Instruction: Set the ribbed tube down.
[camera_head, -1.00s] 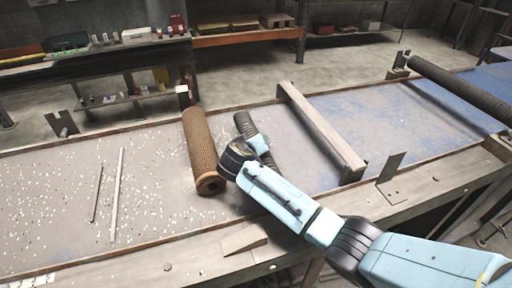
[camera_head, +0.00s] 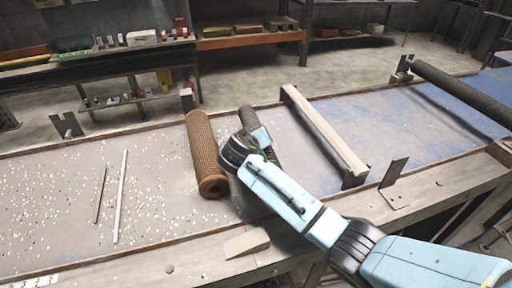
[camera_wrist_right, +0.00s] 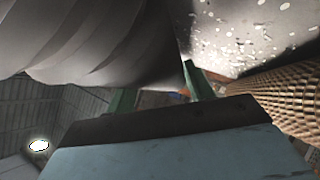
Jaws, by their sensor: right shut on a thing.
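A short dark ribbed tube (camera_head: 249,120) is at the middle of the bench, just right of a brown mesh tube (camera_head: 204,150). My right gripper (camera_head: 262,140) is shut on the ribbed tube, and my arm partly hides its lower part. In the right wrist view the ribbed tube (camera_wrist_right: 90,45) is large, grey and very close, across the green fingers (camera_wrist_right: 158,92). The mesh tube also shows there (camera_wrist_right: 275,95), at the right. I cannot tell whether the ribbed tube touches the bench top. My left gripper is not in view.
A wooden crossbar (camera_head: 325,137) spans the bench right of the ribbed tube. A long black ribbed tube (camera_head: 460,92) lies farther right. Two thin rods (camera_head: 120,195) and scattered white bits lie at the left. An upright metal bracket (camera_head: 394,178) stands at the front edge.

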